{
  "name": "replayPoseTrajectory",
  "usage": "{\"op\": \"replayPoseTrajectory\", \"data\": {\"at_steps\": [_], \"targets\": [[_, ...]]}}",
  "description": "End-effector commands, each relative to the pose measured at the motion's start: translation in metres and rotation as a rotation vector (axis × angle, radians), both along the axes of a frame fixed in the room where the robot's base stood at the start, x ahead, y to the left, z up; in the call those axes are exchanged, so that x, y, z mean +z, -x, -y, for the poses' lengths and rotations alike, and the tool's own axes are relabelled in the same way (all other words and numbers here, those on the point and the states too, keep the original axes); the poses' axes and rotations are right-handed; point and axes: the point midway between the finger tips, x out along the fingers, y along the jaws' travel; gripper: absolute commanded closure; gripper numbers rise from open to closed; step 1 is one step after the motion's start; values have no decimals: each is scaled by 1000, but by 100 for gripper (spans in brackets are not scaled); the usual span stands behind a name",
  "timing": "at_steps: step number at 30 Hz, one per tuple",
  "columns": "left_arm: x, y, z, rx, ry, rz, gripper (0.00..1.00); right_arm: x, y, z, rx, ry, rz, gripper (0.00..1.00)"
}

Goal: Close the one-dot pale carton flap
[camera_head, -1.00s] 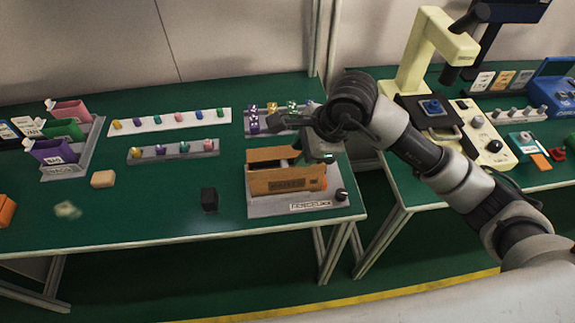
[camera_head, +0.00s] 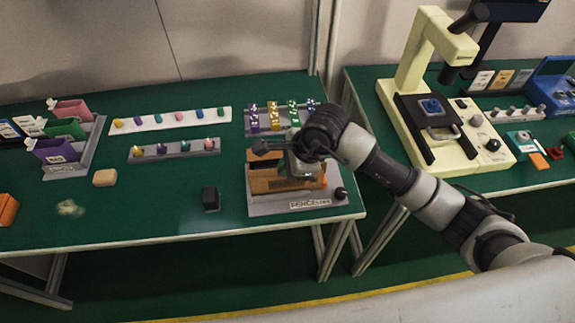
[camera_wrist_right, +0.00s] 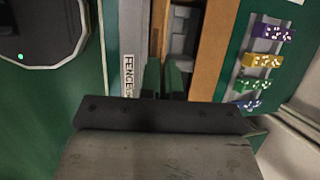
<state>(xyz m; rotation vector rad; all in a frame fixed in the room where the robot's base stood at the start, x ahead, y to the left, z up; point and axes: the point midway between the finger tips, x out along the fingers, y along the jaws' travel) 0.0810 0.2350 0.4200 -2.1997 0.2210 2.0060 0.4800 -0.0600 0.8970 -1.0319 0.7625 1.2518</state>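Three cartons stand in a stepped grey rack on the left of the green table in the head view: pink (camera_head: 72,109), green (camera_head: 66,129) and purple (camera_head: 58,152). Each has a pale raised tab or flap at its left edge. I cannot make out a single dot on any of them, nor tell which is the pale one. My right gripper (camera_head: 302,168) is far to their right, over an orange open-topped box (camera_head: 283,184). In the wrist view its narrow green fingers (camera_wrist_right: 163,78) lie close together over the box's slot, with nothing seen between them. My left gripper is not in view.
The orange box sits on a grey labelled base (camera_head: 318,205) with a black knob. Behind it is a rack of dotted coloured blocks (camera_head: 273,117). Two peg strips (camera_head: 178,120), a tan block (camera_head: 105,177) and a black block (camera_head: 210,199) share the table. A cream machine (camera_head: 447,130) stands on the right table.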

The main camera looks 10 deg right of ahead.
Motion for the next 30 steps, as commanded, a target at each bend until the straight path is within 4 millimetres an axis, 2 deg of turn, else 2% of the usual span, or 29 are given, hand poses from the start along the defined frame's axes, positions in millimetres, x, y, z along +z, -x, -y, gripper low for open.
{"op": "replayPoseTrajectory", "data": {"at_steps": [14, 30], "targets": [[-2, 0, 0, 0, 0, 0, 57, 1, -3, 0, -1, 1, -52, 100], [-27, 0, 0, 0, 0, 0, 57, -2, -17, 0, -3, 1, -428, 100]]}}
